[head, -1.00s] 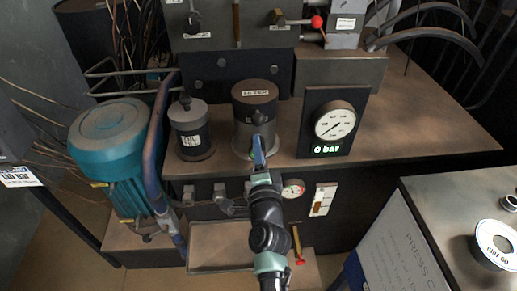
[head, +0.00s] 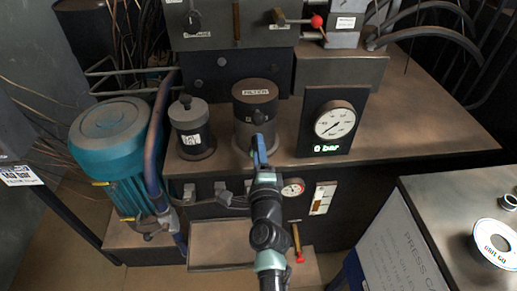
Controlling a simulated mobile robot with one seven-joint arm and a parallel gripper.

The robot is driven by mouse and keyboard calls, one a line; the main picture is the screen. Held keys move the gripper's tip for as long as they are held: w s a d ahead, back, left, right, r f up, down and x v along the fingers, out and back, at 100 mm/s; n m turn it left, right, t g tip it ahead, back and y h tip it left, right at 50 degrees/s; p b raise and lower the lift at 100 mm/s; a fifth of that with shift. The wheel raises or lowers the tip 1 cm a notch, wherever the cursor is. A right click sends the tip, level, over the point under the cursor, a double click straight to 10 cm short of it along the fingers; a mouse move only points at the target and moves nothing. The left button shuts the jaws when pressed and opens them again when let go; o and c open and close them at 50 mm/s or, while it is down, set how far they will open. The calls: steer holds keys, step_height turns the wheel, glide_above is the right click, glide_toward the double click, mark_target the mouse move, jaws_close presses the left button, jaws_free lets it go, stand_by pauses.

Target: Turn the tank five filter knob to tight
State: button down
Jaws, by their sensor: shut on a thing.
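The filter unit (head: 256,96) is a dark-capped cylinder with a white label on its top band, standing on the bench left of the gauge.
A gauge panel (head: 330,124) reading 0 bar stands close to the right. A smaller dark cylinder (head: 190,128) and a teal motor (head: 110,140) stand left. A red-knobbed lever (head: 316,21) is above. The bench's right part is clear.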

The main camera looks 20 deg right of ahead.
steer(key=shift+c, duration=2.2)
jaws_free()
steer(key=p+v, duration=0.2)
steer(key=v, duration=1.1)
